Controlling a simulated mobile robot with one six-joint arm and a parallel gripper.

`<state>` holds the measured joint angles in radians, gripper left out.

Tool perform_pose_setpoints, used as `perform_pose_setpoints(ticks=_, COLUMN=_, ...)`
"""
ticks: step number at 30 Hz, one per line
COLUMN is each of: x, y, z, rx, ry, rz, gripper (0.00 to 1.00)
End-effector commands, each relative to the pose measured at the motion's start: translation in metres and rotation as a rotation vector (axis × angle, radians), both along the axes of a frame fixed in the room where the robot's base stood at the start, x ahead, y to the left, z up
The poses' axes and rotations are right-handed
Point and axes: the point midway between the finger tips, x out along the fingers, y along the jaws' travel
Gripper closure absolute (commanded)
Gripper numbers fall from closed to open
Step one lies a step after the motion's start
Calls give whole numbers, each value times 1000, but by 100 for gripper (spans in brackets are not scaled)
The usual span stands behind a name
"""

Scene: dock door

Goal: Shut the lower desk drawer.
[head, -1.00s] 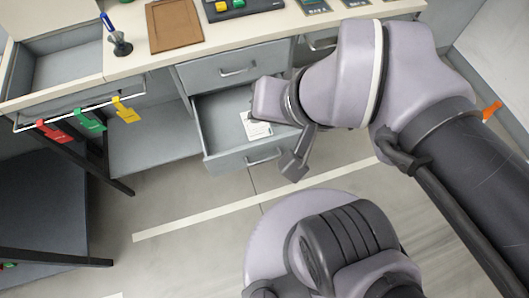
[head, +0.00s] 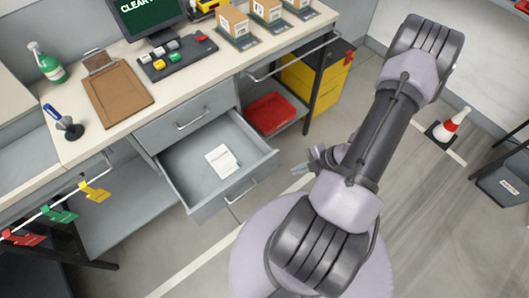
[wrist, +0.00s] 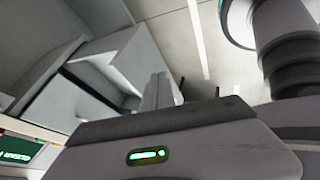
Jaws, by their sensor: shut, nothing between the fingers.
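The lower desk drawer (head: 213,203) is grey and pulled well out from under the desk, with a silver bar handle (head: 241,192) on its front. A white printed card (head: 222,161) lies inside it. The upper drawer (head: 187,115) above it is shut. My gripper (head: 301,169) is shut and empty, to the right of the open drawer's front and apart from it. In the wrist view, my gripper's fingers (wrist: 163,90) show beside a grey, box-like part of the desk.
The desk top holds a clipboard (head: 117,93), a keypad (head: 178,57), a monitor and several small boxes. A red bin (head: 270,113) and yellow drawers (head: 312,80) stand right of the drawer. Coloured tags hang at left.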

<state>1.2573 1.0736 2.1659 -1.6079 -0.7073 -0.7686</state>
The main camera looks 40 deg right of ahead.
Motion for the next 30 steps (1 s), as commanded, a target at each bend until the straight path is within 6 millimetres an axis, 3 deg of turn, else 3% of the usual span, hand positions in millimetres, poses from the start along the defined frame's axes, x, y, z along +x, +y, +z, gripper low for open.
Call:
perform_pose_setpoints(ticks=5, x=8, y=12, z=-21, rx=12, ry=-8, rz=12, gripper=100)
perform_pose_setpoints(ticks=16, x=46, y=42, z=-86, rx=9, ry=-5, rz=10, gripper=100)
perform_pose_setpoints(ticks=22, x=77, y=40, z=-82, rx=6, ry=-7, rz=10, gripper=100)
perform_pose_setpoints(ticks=30, x=86, y=41, z=-81, rx=8, ry=-6, rz=7, gripper=100)
